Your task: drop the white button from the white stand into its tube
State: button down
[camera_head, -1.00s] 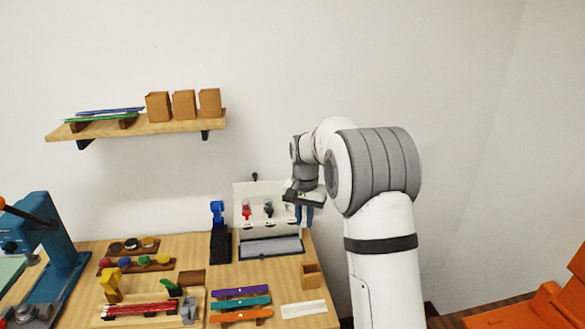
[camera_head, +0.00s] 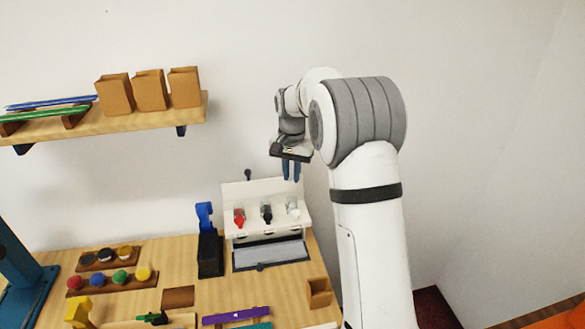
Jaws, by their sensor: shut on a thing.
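The white stand (camera_head: 238,195) is at the back right of the counter, against the wall. A red piece (camera_head: 239,216), a black piece (camera_head: 266,212) and a whitish piece (camera_head: 293,208) sit in a row on it. My gripper (camera_head: 291,172) is in the air above the right end of the stand, apart from it, with its blue fingers pointing down. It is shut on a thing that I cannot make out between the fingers. I cannot tell from this view which opening is the white button's tube.
A blue and black tool (camera_head: 207,238) stands just left of the stand. A small wooden box (camera_head: 319,292) is at the front right. Racks of coloured knobs (camera_head: 112,282) lie on the left. A wall shelf (camera_head: 170,114) carries several brown boxes. The air around my gripper is clear.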

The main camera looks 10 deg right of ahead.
jog(key=shift+d+f+b, duration=0.1)
jog(key=shift+f+b, duration=1.95)
jog(key=shift+f, duration=1.1)
jog(key=c, duration=1.3)
grip_release()
notch_tip(320, 180, up, 7)
jog(key=shift+r+b, duration=0.2)
jog(key=shift+b, duration=0.45)
jog(key=shift+r, duration=0.25)
